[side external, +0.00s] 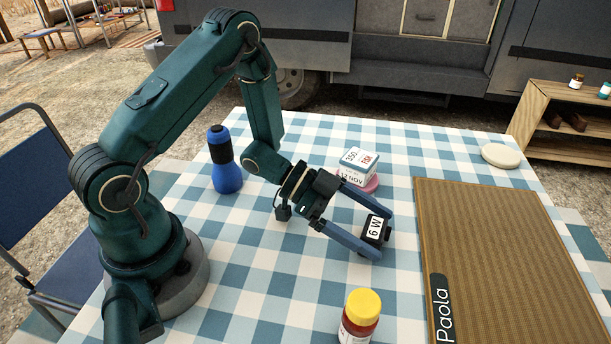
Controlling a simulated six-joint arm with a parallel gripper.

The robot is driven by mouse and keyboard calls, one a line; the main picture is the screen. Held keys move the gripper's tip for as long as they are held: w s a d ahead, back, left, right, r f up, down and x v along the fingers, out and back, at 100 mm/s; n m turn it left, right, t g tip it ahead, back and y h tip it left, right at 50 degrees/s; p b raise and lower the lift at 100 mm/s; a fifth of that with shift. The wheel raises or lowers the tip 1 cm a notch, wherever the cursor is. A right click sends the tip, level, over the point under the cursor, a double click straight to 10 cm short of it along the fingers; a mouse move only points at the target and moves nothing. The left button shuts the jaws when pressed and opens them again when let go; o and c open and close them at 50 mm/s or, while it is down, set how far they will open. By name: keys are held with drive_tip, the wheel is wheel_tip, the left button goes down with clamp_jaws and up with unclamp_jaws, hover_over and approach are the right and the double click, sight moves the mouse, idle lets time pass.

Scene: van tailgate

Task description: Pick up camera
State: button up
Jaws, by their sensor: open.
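My gripper (382,235) is open, low over the checked cloth right of the picture's middle. Its two blue fingers reach to the right, one on each side of a small black boxy object (387,233) with a white label reading "6 W". This object may be the camera; its shape is partly hidden by the fingers, and I see nothing else that looks like a camera. I cannot tell whether the fingers touch it.
A blue bottle-like thing (226,175), a yellow-lidded jar (361,315) and a white disc (501,156) stand around. A brown "Paola" mat (510,250) lies right on the checked table (300,140).

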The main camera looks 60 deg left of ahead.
drive_tip(key=shift+w+d+f, duration=0.15)
drive_tip(key=shift+w+d, duration=0.1)
drive_tip(key=shift+d, duration=0.1)
drive_tip(key=c, duration=1.4)
